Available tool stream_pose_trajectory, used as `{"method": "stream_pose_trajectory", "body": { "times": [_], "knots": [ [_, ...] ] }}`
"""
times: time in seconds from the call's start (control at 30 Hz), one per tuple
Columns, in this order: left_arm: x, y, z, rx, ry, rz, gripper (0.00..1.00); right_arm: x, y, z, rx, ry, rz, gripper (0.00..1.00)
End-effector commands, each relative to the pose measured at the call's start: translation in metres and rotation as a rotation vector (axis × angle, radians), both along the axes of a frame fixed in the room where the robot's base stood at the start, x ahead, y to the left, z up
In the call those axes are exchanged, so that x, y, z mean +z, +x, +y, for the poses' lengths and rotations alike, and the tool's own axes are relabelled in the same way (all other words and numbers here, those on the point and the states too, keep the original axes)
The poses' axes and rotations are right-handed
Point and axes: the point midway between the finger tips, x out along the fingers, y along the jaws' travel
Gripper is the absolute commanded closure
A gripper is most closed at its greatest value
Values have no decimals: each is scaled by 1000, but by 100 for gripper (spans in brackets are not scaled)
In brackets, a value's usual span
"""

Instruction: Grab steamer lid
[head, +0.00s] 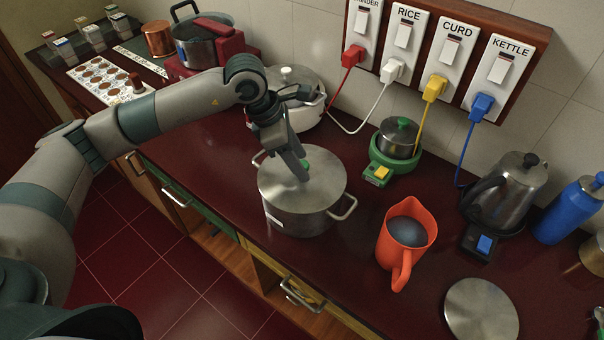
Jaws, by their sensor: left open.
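A large steel pot (300,219) with two side handles stands on the dark red counter, covered by a flat steel lid (322,186). I take this to be the steamer lid. A green knob (305,163) shows near the lid's middle, partly hidden by the fingers. My left gripper (300,168) reaches down over this lid from the upper left. It is open, with its fingertips right beside the knob; whether they touch it, I cannot tell. My right gripper does not show clearly.
An orange jug (405,243) stands right of the pot, with a loose round steel lid (482,309) nearer the front. A white cooker (306,107) and a small green-based pot (398,142) stand behind. A kettle (503,192) and blue bottle (570,210) are at right.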

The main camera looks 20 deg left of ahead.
Motion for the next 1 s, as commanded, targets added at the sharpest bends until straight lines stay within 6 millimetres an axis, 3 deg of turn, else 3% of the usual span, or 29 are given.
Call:
{"method": "stream_pose_trajectory", "body": {
  "times": [0.13, 0.3, 0.33, 0.77, 1.0],
  "knots": [
    [0, 0, 0, 0, 0, 0, 55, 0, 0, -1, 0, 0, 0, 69],
    [0, 0, 0, 0, 0, 0, 96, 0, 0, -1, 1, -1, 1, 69],
    [0, 0, 0, 0, 0, 0, 100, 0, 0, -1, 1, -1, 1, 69],
    [4, 1, 0, 0, 0, -2, 100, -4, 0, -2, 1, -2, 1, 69],
    [27, 2, 0, 0, -2, -6, 100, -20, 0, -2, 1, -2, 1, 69]
  ]
}}
